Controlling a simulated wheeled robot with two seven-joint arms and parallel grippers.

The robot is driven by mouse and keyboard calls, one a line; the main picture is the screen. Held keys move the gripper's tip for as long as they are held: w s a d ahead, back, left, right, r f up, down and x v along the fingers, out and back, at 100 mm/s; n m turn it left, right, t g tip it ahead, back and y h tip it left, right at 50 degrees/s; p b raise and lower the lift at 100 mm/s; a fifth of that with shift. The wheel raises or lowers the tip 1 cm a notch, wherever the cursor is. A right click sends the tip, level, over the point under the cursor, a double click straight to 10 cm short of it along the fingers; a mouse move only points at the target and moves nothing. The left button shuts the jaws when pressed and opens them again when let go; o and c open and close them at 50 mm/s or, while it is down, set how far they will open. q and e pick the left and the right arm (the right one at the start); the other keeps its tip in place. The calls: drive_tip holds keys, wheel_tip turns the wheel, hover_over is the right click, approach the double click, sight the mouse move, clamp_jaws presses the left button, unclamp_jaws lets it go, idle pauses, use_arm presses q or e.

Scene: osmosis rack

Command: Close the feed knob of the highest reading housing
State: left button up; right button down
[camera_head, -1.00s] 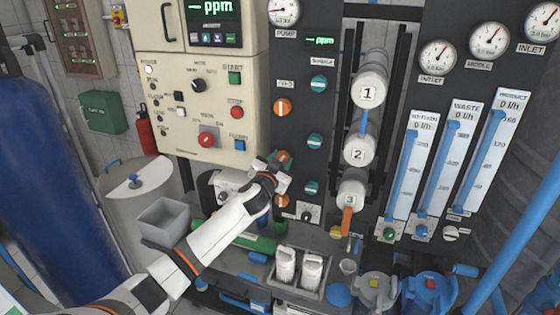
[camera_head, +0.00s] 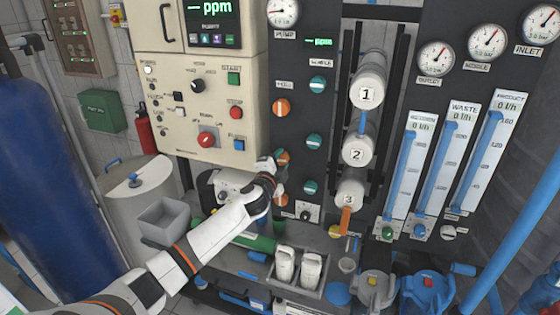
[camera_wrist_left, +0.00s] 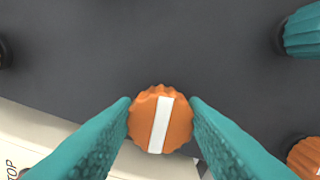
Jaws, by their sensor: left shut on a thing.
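My left gripper (camera_head: 272,166) reaches in from the lower left to the middle orange knob (camera_head: 284,157) on the dark panel. In the left wrist view its two teal fingers are shut on this ribbed orange knob (camera_wrist_left: 160,120), one on each side, and the knob's white bar stands nearly upright in the picture. Another orange knob (camera_head: 281,107) is above it and one (camera_head: 281,200) below. Teal knobs (camera_head: 314,141) form a column to the right. White housings 1 (camera_head: 368,94), 2 (camera_head: 358,154) and 3 (camera_head: 350,196) hang further right. The right gripper is not visible.
A small ppm display (camera_head: 319,42) sits above the knobs, its reading unclear. In the left wrist view a teal knob (camera_wrist_left: 303,32) and another orange knob (camera_wrist_left: 305,158) are close on the right. A cream control box (camera_head: 200,110) stands left of the panel.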

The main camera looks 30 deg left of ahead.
use_arm(q)
drive_tip(key=shift+m, duration=0.6)
drive_tip(key=shift+f, duration=0.1)
drive_tip(key=o, duration=1)
drive_tip(key=shift+s, duration=0.1)
drive_tip(key=b+v, duration=0.2)
drive_tip(key=v, duration=0.9)
drive_tip(key=shift+s, duration=0.4)
